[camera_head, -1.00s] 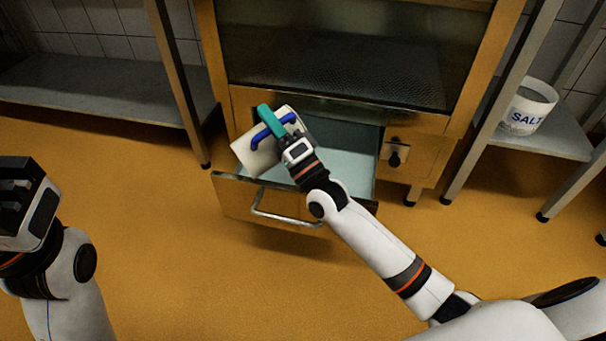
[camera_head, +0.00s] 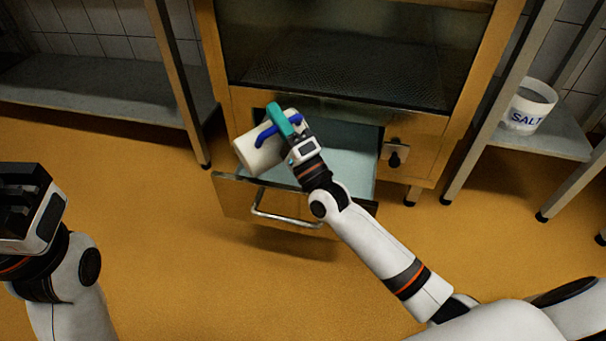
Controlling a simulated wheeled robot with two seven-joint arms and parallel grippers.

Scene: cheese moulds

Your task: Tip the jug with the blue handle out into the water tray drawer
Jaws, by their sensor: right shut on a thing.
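The jug (camera_head: 258,154) is white with a blue handle (camera_head: 266,134). It is tilted over the left part of the open water tray drawer (camera_head: 347,165), below the cabinet's window. My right gripper (camera_head: 281,122), with a teal finger showing, is shut on the blue handle. Whether liquid is leaving the jug cannot be seen. The drawer's left inside is hidden behind the jug and gripper. My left gripper (camera_head: 25,205) is at the far left, away from the drawer; its fingers are too dark to read.
The drawer front has a metal bar handle (camera_head: 285,216). A black knob (camera_head: 395,158) sits right of the drawer. A white SALT tub (camera_head: 528,108) stands on the right shelf (camera_head: 545,138). A grey shelf (camera_head: 95,90) is at left. The orange floor in front is clear.

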